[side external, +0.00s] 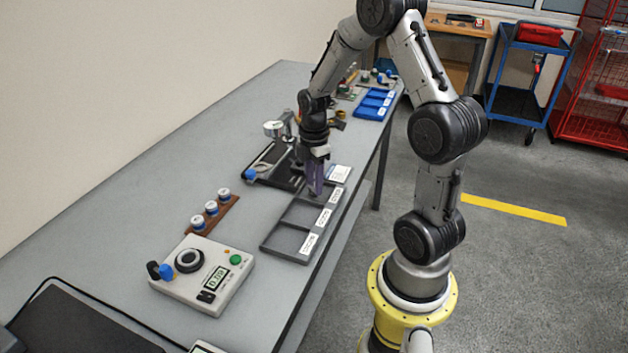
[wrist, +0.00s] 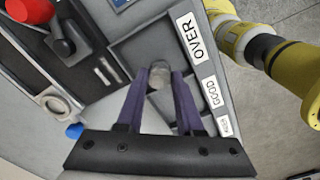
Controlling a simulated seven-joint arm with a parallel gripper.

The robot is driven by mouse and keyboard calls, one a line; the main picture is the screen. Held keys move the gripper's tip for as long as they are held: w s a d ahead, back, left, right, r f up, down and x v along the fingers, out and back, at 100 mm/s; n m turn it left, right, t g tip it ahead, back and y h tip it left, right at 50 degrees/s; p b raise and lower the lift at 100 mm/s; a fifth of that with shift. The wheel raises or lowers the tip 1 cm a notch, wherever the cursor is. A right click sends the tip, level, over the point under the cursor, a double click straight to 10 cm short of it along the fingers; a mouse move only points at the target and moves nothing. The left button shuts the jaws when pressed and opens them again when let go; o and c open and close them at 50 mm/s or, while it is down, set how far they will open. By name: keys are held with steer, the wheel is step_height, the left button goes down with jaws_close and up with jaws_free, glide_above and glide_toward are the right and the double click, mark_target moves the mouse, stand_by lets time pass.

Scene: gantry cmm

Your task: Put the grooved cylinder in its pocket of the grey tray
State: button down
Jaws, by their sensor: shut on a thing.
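My gripper (side external: 316,191) points down over the far end of the grey tray (side external: 287,241) in the side view. In the wrist view its purple fingers (wrist: 160,74) are shut on a small grey cylinder (wrist: 159,79), the grooved cylinder. The cylinder is at the compartment beside the label reading OVER (wrist: 190,37); I cannot tell whether it touches the floor. The label reading GOOD (wrist: 210,92) marks the middle compartment, and a third label (wrist: 223,125) is too small to read. The fingers hide the cylinder in the side view.
A measuring stand with a black base (side external: 271,166) is just left of the gripper. A brown rack with several pieces (side external: 229,203) and a control box (side external: 203,274) stand nearer. A blue tray (side external: 372,104) is farther back. The table's right edge runs close beside the grey tray.

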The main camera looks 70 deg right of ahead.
steer(key=shift+f, duration=0.65)
stand_by(0.7)
steer(key=shift+c, duration=0.6)
jaws_free()
steer(key=shift+r, duration=3.55)
